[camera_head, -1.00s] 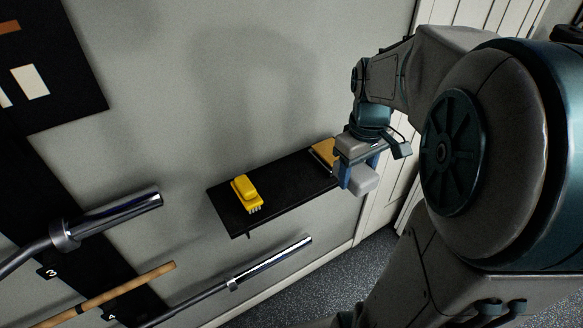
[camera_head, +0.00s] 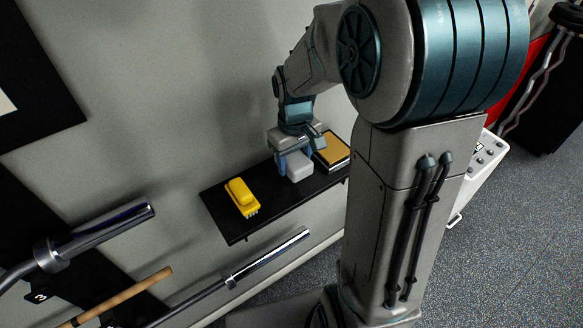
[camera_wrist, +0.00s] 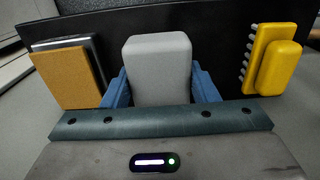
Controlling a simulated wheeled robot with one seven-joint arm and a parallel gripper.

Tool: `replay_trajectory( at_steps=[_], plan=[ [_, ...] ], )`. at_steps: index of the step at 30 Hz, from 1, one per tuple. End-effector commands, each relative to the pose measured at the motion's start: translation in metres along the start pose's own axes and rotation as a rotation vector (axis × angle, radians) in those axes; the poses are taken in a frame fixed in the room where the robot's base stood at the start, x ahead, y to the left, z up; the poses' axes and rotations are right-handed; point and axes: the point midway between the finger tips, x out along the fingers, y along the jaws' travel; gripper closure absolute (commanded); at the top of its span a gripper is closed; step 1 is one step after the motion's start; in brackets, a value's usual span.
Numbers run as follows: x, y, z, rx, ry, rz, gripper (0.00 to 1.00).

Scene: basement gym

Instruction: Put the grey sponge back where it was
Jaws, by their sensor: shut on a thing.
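The grey sponge (camera_head: 299,166) is a pale grey block between the fingers of my gripper (camera_head: 294,163), which is shut on it. In the wrist view the grey sponge (camera_wrist: 158,68) stands between the two blue fingers of my gripper (camera_wrist: 158,88). It is over the middle of the black wall shelf (camera_head: 277,208), between a yellow brush and a tan-faced block. I cannot tell whether the sponge touches the shelf top.
The yellow brush (camera_head: 242,196) lies on the shelf's left part. A tan-topped block (camera_head: 331,150) with a dark body lies at its right end. Metal bars (camera_head: 268,257) and a wooden rod (camera_head: 122,294) stick out below and left of the shelf.

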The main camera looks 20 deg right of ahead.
Motion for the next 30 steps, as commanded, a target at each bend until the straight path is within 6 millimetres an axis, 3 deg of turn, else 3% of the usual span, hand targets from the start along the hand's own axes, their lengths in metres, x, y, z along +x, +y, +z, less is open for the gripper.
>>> replay_trajectory(
  at_steps=[4,12,24,25,27,30],
  plan=[
    [0.008,-0.005,-0.005,-0.002,-0.001,0.000,0.68],
    [0.042,-0.005,-0.005,-0.003,-0.001,0.000,0.68],
    [0.048,-0.005,-0.005,-0.003,0.001,0.001,0.68],
    [0.048,-0.005,-0.005,-0.003,0.001,0.001,0.43],
    [0.047,-0.005,-0.005,-0.003,0.001,0.001,0.24],
    [0.047,-0.005,-0.005,-0.003,0.001,0.001,0.24]
  ],
)
